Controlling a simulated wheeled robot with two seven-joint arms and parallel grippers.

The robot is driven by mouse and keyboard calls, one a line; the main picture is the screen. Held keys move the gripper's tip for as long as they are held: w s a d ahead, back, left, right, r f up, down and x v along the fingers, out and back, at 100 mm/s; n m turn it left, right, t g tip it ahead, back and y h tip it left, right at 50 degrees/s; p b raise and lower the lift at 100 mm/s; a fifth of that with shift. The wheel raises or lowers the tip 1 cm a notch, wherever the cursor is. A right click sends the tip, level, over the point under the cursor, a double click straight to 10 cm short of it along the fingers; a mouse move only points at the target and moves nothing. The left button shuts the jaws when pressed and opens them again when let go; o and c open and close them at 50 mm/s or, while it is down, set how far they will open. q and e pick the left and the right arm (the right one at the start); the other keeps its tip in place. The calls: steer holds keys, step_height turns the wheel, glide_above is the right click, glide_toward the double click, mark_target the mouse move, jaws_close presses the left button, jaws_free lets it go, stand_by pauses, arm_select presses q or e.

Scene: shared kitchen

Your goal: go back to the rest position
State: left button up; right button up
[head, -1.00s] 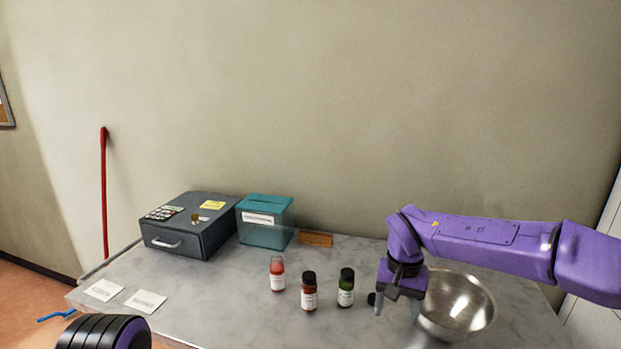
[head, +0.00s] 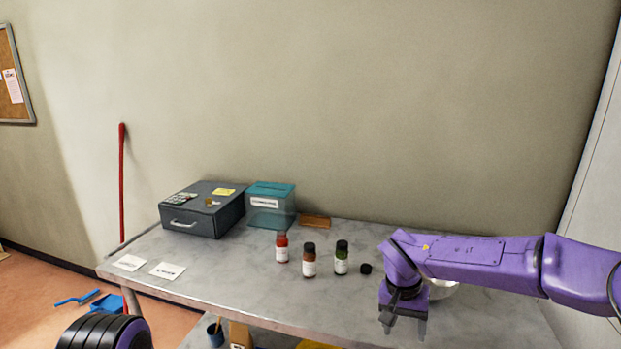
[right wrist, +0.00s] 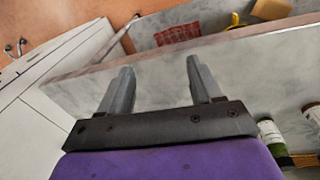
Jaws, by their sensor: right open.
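My right gripper (head: 404,324) is open and empty, fingers pointing down, over the right front part of the counter in the head view. In the right wrist view its two fingers (right wrist: 157,85) stand apart with nothing between them, near the counter's edge. The right arm reaches in from the right and hides most of the metal bowl (head: 441,290) behind it. At the lower left of the head view a black and purple part of my left arm shows; the left gripper's fingers are out of sight.
The counter (head: 220,275) holds a dark cash box (head: 208,221), a teal box (head: 270,218), a red-topped bottle (head: 281,249), a brown bottle (head: 309,263), a green bottle (head: 341,260), a black cap (head: 365,268) and two cards (head: 167,270). A cup (head: 215,334) stands below.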

steer(key=s+d+f+t+h+b, duration=0.1)
steer(key=s+d+f+h, duration=0.2)
steer(key=f, duration=0.4)
steer(key=s+d+f+m+t+h, duration=0.1)
steer(key=s+d+f, duration=0.25)
steer(key=f, duration=0.35)
steer(key=s+d+f+t+h+b, duration=0.1)
steer(key=s+d+f+h, duration=0.25)
steer(key=f, duration=0.25)
steer(key=s+f+y, duration=0.3)
steer(key=s+f, duration=0.2)
steer(key=s, duration=0.7)
steer(key=s+f+m+y, duration=0.1)
steer(key=s+f+y, duration=0.2)
steer(key=s, duration=0.9)
step_height(320, 180, down, 2)
steer(key=shift+f+b, duration=0.1)
steer(key=shift+b, duration=0.25)
